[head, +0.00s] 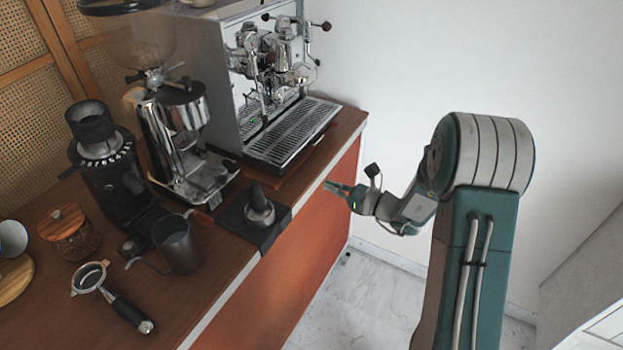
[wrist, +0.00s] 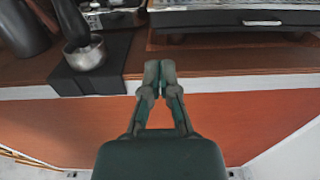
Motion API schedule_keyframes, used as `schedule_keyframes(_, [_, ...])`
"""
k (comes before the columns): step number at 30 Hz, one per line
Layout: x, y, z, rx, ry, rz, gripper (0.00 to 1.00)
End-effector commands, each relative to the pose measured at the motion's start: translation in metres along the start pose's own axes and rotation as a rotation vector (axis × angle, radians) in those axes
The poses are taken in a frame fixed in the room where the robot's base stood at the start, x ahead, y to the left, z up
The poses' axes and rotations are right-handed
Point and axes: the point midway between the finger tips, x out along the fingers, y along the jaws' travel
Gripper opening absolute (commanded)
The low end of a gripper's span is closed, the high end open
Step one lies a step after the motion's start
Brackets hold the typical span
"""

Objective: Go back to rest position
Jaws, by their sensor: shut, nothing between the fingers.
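My gripper (head: 340,188) is in the head view, in the air beside the front edge of the wooden counter, to the right of the tamper. In the wrist view my gripper (wrist: 160,75) has its fingertips together with nothing between them. The fingers point at the counter's edge. No object is held.
The counter (head: 205,292) holds a tamper (head: 259,205) on a black mat (head: 275,236), a dark pitcher (head: 178,245), a portafilter (head: 122,308), a grinder (head: 185,150) and an espresso machine (head: 225,75). The floor (head: 365,300) beside the counter is clear.

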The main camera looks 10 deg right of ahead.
Motion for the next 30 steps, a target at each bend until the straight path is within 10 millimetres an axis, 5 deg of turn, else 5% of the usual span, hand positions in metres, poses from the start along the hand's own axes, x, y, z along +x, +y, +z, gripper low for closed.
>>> schedule_keyframes(6, [-0.021,0.000,0.000,0.001,0.000,0.000,0.00])
schedule_keyframes(14, [-0.021,0.006,0.005,-0.022,0.012,0.025,0.00])
schedule_keyframes(22, [-0.019,0.083,0.053,-0.319,0.166,0.317,0.00])
schedule_keyframes(30, [-0.048,0.157,0.081,-0.716,0.362,0.621,0.00])
